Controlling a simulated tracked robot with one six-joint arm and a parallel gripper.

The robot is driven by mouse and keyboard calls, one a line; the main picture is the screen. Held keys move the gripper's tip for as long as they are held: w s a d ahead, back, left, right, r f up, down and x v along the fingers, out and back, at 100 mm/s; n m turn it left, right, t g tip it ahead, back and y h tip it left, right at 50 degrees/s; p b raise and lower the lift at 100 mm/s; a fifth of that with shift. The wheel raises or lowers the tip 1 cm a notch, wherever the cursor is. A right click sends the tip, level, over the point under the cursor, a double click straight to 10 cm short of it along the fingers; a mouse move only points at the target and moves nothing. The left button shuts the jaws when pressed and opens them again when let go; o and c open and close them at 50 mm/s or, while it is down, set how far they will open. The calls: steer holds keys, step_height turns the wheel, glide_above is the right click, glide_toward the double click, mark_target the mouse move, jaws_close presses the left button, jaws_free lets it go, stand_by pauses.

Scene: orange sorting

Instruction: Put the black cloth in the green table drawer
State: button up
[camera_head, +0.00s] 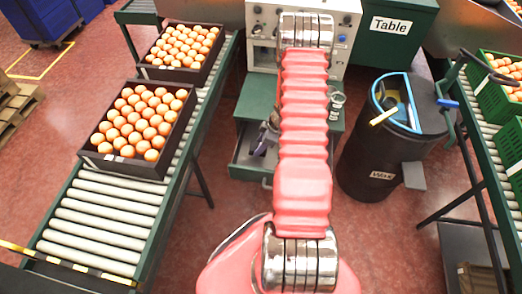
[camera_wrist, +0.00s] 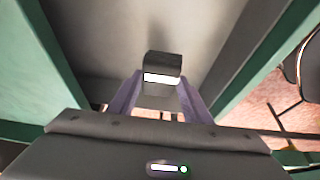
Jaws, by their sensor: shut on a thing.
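The green table drawer (camera_head: 248,174) is pulled open below the grey machine, partly hidden by my arm in the head view. In the wrist view its green side wall (camera_wrist: 52,62) and grey inside show around my gripper. My gripper (camera_wrist: 161,88), with purple fingers, points down into the drawer. In the head view my gripper (camera_head: 264,141) is at the drawer, left of my arm; the cloth cannot be made out there.
A grey machine (camera_head: 257,36) stands on the green table. A black bin (camera_head: 372,150) with a blue-edged opening stands to the right. Black crates of oranges (camera_head: 110,161) sit on the left roller conveyor (camera_head: 103,220). Green crates (camera_head: 492,98) are on the right conveyor.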

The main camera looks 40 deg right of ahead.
steer(key=shift+f, duration=2.05)
steer(key=o, duration=1.1)
steer(key=shift+o, duration=0.2)
steer(key=v, duration=1.2)
